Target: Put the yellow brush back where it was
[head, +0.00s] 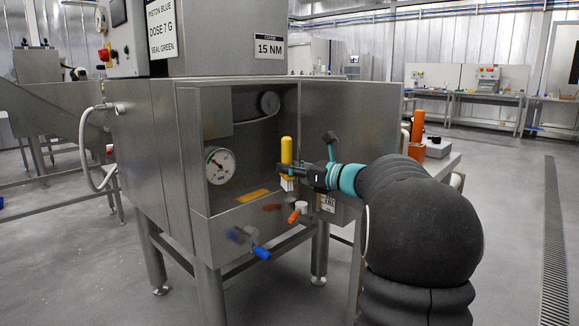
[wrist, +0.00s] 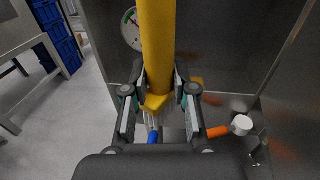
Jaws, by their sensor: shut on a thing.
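The yellow brush (head: 286,149) is in my gripper (head: 288,170), which is shut on its handle. The brush is upright, with its pale bristles pointing down. In the wrist view the yellow handle (wrist: 157,42) rises between the two fingers (wrist: 158,88), and the bristles show below them. The gripper is at the open front of a steel cabinet (head: 188,140). A flat yellow-orange patch (head: 252,196) lies on the cabinet floor, to the left of and lower than the brush. It also shows in the wrist view (wrist: 197,80), partly hidden by the gripper.
A pressure gauge (head: 220,166) is on the left inside the cabinet. The open cabinet door (head: 350,118) stands to the right. Orange bottles (head: 418,126) stand on a side surface behind my arm.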

